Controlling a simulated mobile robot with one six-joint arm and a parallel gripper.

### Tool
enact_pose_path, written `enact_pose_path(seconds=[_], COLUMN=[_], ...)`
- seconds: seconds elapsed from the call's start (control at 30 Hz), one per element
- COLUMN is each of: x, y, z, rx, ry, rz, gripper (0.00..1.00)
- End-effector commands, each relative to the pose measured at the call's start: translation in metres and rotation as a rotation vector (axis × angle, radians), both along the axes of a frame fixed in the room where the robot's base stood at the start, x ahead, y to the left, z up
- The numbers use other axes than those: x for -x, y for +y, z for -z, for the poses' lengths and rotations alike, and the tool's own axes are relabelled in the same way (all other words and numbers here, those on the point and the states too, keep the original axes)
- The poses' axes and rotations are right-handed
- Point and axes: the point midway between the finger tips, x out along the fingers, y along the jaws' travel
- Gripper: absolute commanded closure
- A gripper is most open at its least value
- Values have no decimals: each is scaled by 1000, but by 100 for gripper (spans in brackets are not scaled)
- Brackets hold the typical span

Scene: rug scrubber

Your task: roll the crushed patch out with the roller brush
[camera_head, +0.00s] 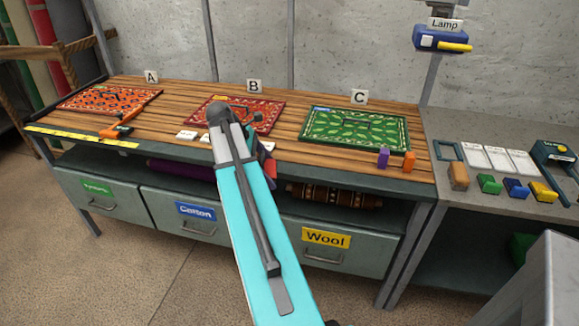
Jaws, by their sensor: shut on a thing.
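Three patterned rugs lie on the wooden bench: orange-red rug A (85,101), red rug B (272,106) and green rug C (318,116). I cannot tell which bears the crushed patch. My gripper (255,139) is at the front edge of rug B, largely hidden behind my arm. It is shut on a partly hidden tool, whose dark rounded end (258,116) shows over rug B. I cannot tell whether this is the roller brush or whether it touches the rug. An orange-handled tool (118,128) lies by the front of rug A.
A yellow strip (82,136) runs along the bench's front left. Small purple (383,158) and orange (408,160) blocks stand before rug C. The right side table (450,127) holds coloured blocks and cards. A blue lamp unit (440,39) hangs above. Labelled drawers are below.

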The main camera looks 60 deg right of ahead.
Motion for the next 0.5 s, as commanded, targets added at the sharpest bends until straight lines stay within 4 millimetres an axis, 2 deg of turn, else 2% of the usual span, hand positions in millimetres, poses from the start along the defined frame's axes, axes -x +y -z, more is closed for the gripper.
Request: enact_pose_path(seconds=[0.1, 0.5], x=[-26, -96], y=[27, 123], z=[7, 33], rx=[0, -1], ry=[0, 1], rz=[-57, -219], gripper=[40, 40])
